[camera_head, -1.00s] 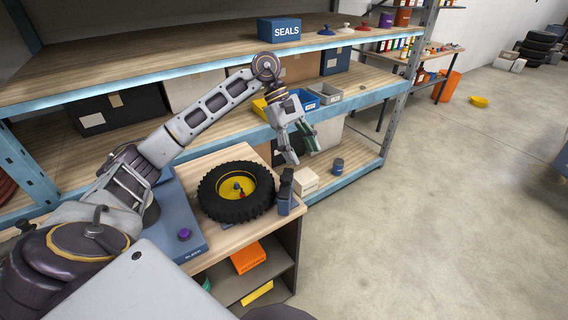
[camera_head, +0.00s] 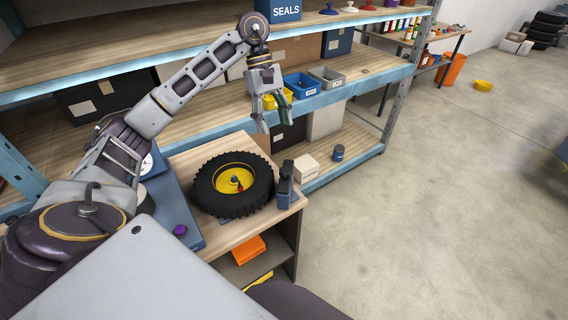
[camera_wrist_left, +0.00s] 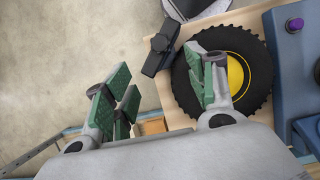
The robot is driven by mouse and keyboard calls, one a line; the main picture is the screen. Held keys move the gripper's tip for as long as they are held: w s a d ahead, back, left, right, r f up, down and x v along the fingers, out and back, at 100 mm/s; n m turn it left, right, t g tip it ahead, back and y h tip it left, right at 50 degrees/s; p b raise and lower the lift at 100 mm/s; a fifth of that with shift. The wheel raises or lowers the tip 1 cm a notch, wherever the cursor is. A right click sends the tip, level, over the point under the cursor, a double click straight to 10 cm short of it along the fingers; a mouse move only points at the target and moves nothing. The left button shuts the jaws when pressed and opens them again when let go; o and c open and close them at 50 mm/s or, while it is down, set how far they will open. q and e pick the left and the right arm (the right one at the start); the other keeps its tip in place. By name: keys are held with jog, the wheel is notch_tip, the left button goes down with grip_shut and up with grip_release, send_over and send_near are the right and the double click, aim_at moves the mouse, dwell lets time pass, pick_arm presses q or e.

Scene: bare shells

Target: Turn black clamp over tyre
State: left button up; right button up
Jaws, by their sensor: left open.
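The black clamp (camera_head: 285,187) stands upright at the workbench's right edge, beside the tyre. It also shows in the left wrist view (camera_wrist_left: 160,48), turned away from the tyre. The black knobbly tyre (camera_head: 206,195) lies flat on the bench with a yellow hub (camera_head: 230,180) in its middle. It also shows in the left wrist view (camera_wrist_left: 259,97), partly behind a finger. My left gripper (camera_head: 272,124) is open and empty, pointing down beyond the clamp and apart from it. Its green-padded fingers also show in the left wrist view (camera_wrist_left: 159,72). My right gripper is not in view.
A blue base plate with a purple knob (camera_head: 180,230) lies left of the tyre. Shelving with a SEALS box (camera_head: 280,10) and small bins (camera_head: 301,85) stands behind the bench.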

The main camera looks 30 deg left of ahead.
pick_arm(q)
jog(key=shift+f, duration=1.05)
jog(key=p, duration=0.2)
send_near(285, 169)
jog(key=shift+x, duration=1.3)
jog(key=shift+p+x, duration=0.35)
jog(key=shift+x, duration=2.5)
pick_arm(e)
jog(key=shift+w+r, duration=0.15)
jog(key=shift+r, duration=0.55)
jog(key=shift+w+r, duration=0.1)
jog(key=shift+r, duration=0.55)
pick_arm(q)
jog(key=shift+c, duration=0.4)
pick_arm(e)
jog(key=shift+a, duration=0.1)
pick_arm(q)
grip_shut()
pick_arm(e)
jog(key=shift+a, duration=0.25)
